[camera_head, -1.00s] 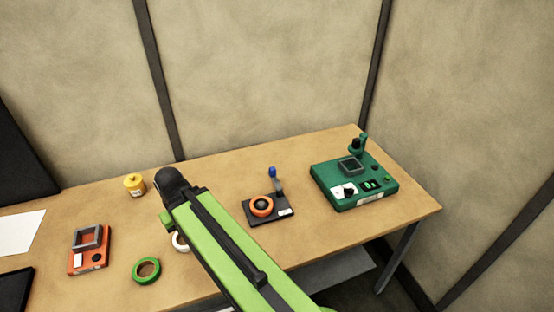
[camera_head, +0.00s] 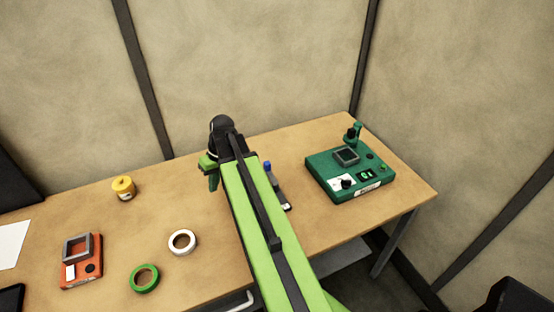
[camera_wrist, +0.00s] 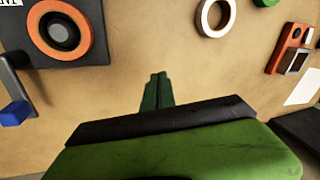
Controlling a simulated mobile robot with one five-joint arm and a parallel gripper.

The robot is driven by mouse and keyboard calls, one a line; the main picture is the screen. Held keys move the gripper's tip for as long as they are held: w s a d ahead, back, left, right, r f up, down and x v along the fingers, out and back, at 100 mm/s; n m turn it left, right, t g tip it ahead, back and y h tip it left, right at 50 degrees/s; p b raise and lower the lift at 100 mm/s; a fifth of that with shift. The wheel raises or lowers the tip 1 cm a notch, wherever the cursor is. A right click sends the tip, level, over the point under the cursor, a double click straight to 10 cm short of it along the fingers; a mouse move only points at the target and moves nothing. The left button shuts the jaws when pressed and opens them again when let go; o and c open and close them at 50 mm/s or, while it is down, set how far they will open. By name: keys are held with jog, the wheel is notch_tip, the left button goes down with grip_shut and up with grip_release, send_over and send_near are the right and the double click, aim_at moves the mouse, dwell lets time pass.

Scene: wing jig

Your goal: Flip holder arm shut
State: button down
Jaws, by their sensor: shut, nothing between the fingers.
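The holder is a black plate with an orange ring and a grey arm tipped with a blue knob. In the wrist view the holder plate (camera_wrist: 88,12) is at upper left, with the orange ring (camera_wrist: 38,38) on it. The holder arm (camera_wrist: 12,78) stands up from the plate's edge, and its blue knob (camera_wrist: 16,114) is at far left. In the head view my arm hides most of the holder; the blue knob (camera_head: 267,166) shows just right of my arm. My gripper (camera_wrist: 157,76) is shut and empty, pointing down beside the holder and apart from it.
A green device (camera_head: 350,178) stands on the table to the right. A white ring (camera_head: 182,242), a green ring (camera_head: 145,278), an orange device (camera_head: 92,262) and a yellow pot (camera_head: 123,188) are to the left. Bare table lies around my gripper.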

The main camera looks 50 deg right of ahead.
jog(key=s+d+r+t, duration=0.1)
jog(key=s+d, duration=0.3)
jog(key=d, duration=0.7)
jog(key=s+d+r+m+t, duration=0.1)
jog(key=s+d, duration=0.3)
jog(key=d, duration=0.7)
jog(key=s+d+r+t, duration=0.3)
jog(key=s+d, duration=0.1)
jog(key=d, duration=0.7)
jog(key=shift+d+m+y+p, duration=0.15)
jog(key=shift+m+y+p, duration=0.25)
jog(key=b, duration=0.9)
send_near(270, 171)
jog(key=w+d+f, duration=0.2)
jog(key=f, duration=0.1)
jog(key=w+d+f, duration=0.1)
jog(key=d, duration=0.1)
jog(key=shift+w+d+f, duration=0.1)
jog(key=shift+f, duration=0.3)
jog(key=shift+w+a+r+p, duration=0.15)
jog(key=shift+w+a, duration=0.1)
jog(key=shift+a, duration=0.35)
jog(key=shift+w+a+r+p, duration=0.2)
jog(key=shift+a, duration=0.45)
jog(key=shift+w+a+r+p, duration=0.15)
jog(key=shift+w+a, duration=0.1)
jog(key=shift+a, duration=0.35)
